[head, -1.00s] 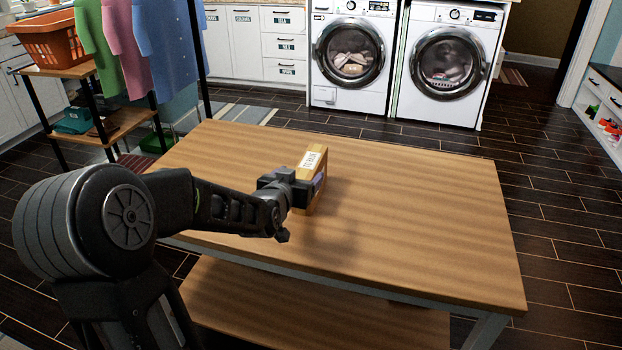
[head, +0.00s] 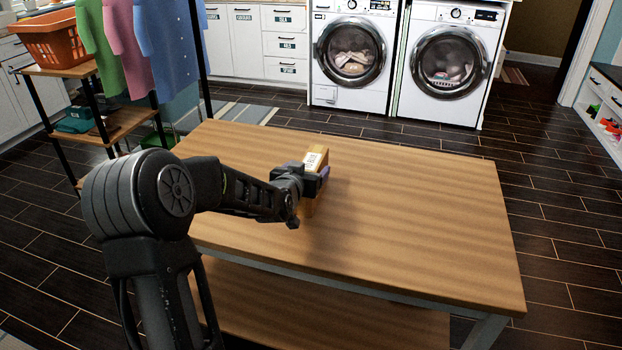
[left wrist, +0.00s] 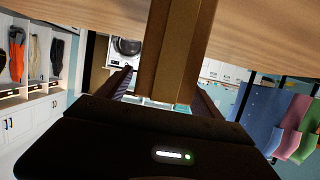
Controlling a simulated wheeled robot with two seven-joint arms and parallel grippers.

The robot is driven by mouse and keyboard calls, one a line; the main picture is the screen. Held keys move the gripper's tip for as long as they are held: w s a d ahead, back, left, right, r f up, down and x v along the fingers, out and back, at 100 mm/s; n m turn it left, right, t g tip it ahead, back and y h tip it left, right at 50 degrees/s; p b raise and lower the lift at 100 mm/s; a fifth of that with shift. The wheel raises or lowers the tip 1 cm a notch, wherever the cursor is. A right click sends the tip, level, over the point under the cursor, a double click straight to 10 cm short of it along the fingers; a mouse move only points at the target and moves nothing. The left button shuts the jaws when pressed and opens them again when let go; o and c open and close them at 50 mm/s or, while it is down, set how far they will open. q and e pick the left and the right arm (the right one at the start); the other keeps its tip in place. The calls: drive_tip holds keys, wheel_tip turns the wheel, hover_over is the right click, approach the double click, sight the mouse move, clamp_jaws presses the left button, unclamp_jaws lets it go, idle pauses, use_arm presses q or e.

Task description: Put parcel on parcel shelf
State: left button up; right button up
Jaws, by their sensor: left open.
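The parcel (head: 315,160) is a small brown box with a white printed label, standing on the wooden table (head: 420,220). My left gripper (head: 314,179) is at the parcel, its jaws open with the box between them, and it hides part of the box. In the left wrist view the parcel (left wrist: 176,50) lies between the two open fingers, with some gap visible at its left side. Whether a finger touches the box I cannot tell. My right gripper is not in view. I cannot make out which surface is the parcel shelf.
The table top around the parcel is clear. A rack with an orange basket (head: 48,40) and hanging shirts (head: 165,45) stands at the left. Two washing machines (head: 350,55) stand at the back. A shoe unit (head: 603,115) is at the right edge.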

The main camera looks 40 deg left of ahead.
use_arm(q)
drive_tip(key=shift+w+a+f, duration=0.15)
drive_tip(key=shift+w, duration=0.3)
drive_tip(key=shift+c, duration=0.4)
clamp_jaws()
idle(0.5)
